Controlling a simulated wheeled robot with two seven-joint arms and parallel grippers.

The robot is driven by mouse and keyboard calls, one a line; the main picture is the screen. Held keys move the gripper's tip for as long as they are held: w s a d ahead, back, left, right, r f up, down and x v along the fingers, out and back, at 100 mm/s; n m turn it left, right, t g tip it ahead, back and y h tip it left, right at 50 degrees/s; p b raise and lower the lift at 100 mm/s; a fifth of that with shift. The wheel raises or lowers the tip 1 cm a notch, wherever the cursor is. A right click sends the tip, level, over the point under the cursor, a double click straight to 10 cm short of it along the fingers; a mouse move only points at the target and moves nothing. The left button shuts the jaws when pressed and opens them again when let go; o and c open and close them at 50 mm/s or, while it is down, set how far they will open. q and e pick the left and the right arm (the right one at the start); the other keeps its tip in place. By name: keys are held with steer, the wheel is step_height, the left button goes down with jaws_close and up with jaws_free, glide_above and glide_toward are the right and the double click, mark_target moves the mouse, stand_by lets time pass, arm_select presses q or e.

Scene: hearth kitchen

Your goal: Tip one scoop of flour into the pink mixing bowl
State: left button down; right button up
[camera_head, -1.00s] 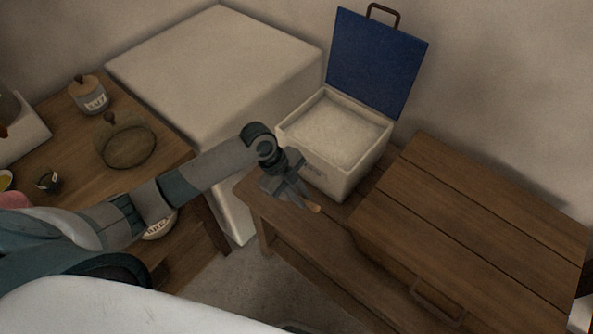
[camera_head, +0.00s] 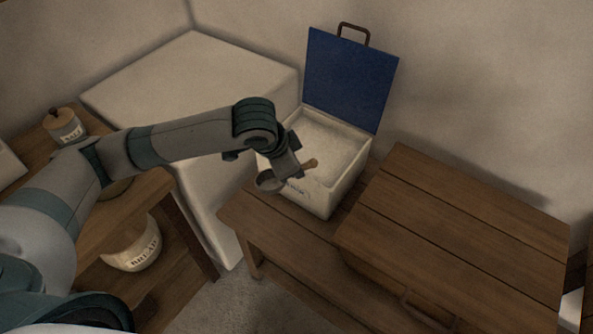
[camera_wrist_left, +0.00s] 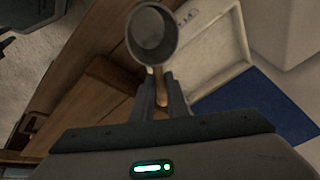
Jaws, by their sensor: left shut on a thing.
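The flour bin (camera_head: 318,191) is a cream box on the low wooden bench, its blue lid (camera_head: 352,82) standing open and pale flour (camera_head: 328,146) filling it. My left gripper (camera_head: 293,174) is at the bin's front left corner, shut on a scoop. The scoop has a grey metal cup (camera_head: 269,182) and a wooden handle (camera_head: 311,164). In the left wrist view the cup (camera_wrist_left: 152,32) is beyond the fingers; I cannot tell whether it holds flour. The pink mixing bowl is not in view now. My right gripper is not in view.
A wooden chest (camera_head: 465,220) stands right of the bin. A large pale block (camera_head: 190,85) is behind my left arm. A bread crock (camera_head: 133,247) sits on the lower shelf at left, with a lidded jar (camera_head: 63,125) on the counter above.

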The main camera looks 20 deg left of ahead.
arm_select(q)
steer(key=a+r+n+y, duration=0.4)
steer(key=a+r+n, duration=0.2)
steer(key=r+n, duration=0.5)
steer(key=shift+a+r+y, duration=0.15)
steer(key=shift+r+y, duration=0.1)
steer(key=shift+y, duration=0.05)
steer(key=shift+s, duration=0.1)
